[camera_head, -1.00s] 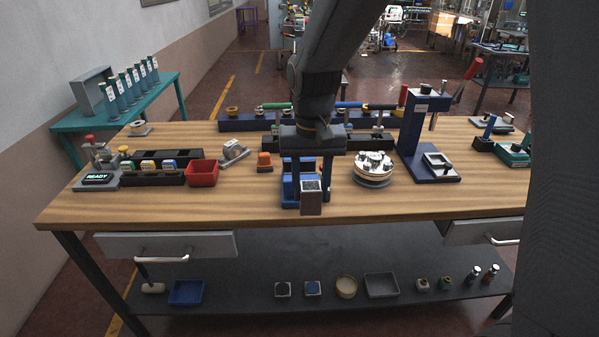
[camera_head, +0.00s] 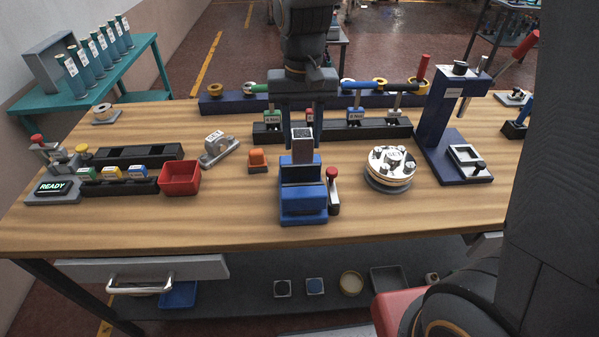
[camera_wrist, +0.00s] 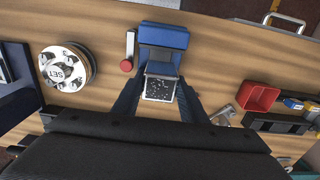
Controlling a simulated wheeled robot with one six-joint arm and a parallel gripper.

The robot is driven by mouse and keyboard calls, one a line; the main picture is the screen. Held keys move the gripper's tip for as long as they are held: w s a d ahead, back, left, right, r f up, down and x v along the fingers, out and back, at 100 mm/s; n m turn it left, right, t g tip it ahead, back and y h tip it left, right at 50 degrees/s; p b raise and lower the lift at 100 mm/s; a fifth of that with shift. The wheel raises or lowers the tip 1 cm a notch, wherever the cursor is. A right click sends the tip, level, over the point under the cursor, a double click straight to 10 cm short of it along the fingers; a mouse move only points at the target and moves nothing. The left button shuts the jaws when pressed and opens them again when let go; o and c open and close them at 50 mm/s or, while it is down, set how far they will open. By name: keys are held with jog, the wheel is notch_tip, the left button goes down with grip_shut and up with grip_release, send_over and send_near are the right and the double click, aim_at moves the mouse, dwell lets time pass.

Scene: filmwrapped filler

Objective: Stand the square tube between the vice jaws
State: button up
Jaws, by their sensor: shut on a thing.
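The square tube (camera_head: 302,149) is upright, with a brownish side and a dark speckled top. My gripper (camera_head: 303,138) is shut on it, one finger on each side. The blue vice (camera_head: 303,203) stands on the bench below and toward the front, its red-knobbed handle (camera_head: 333,185) at its right. The tube shows at the vice's far end; its lower end is hidden, so I cannot tell whether it is between the jaws. In the wrist view the tube's top (camera_wrist: 159,89) is between my fingers, beside the vice (camera_wrist: 163,36).
A round dial fixture (camera_head: 390,166) stands right of the vice, and a navy press (camera_head: 445,130) beyond it. An orange block (camera_head: 257,160) and a red bin (camera_head: 180,178) are to the left. A black rack (camera_head: 385,131) lies behind. Bare wood is in front of the vice.

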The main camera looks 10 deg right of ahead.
aim_at(303, 160)
jog(key=shift+w+f, duration=0.15)
jog(key=shift+f, duration=0.05)
notch_tip(303, 160, down, 5)
jog(key=b, duration=0.5)
jog(key=shift+f, duration=0.1)
jog(key=shift+c, duration=0.7)
jog(key=shift+s+f+b, duration=0.4)
jog(key=shift+f+b, duration=0.1)
jog(key=shift+f, duration=0.15)
grip_shut()
notch_tip(303, 160, down, 3)
jog(key=b, duration=0.3)
jog(key=shift+w+f, duration=0.15)
jog(key=shift+f, duration=0.05)
jog(key=shift+s+d, duration=0.1)
jog(key=shift+s, duration=0.15)
jog(key=o, duration=1.2)
grip_release()
jog(key=shift+w+f, duration=0.15)
jog(key=shift+w, duration=0.2)
jog(key=shift+c, duration=0.2)
jog(key=shift+o, duration=1.4)
jog(key=shift+w, duration=0.1)
jog(key=shift+r, duration=0.2)
